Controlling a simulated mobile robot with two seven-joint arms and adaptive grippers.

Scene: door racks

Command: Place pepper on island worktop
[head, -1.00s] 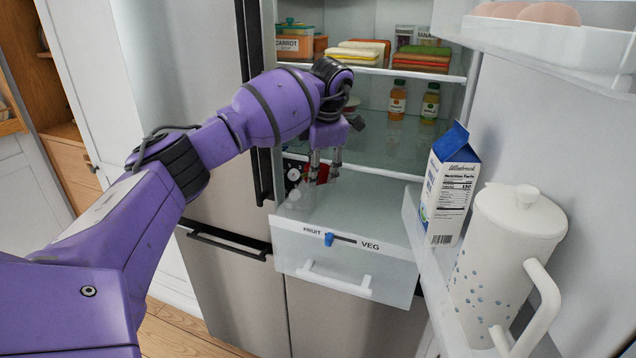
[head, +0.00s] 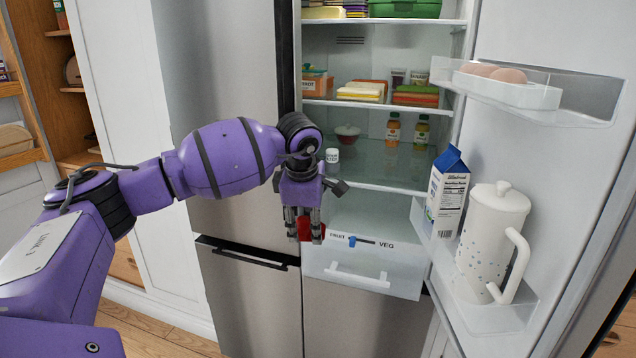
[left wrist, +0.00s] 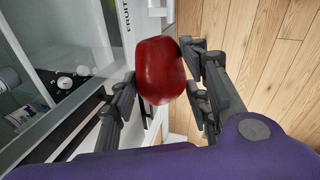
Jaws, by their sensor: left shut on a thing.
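The red pepper (left wrist: 160,70) is between the fingers of my left gripper (left wrist: 158,88) in the left wrist view. In the head view, my left gripper (head: 304,232) points down in front of the open fridge, and part of the pepper (head: 305,229) shows red between its fingertips. The gripper is shut on the pepper and holds it above the floor, near the left end of the drawer front. The island worktop is not in view. My right gripper is not in view.
The fruit and veg drawer (head: 362,270) is at the fridge bottom. The open fridge door on the right holds a milk carton (head: 447,195), a white jug (head: 492,235) and an egg tray (head: 508,90). Wooden floor (left wrist: 262,45) shows below the gripper.

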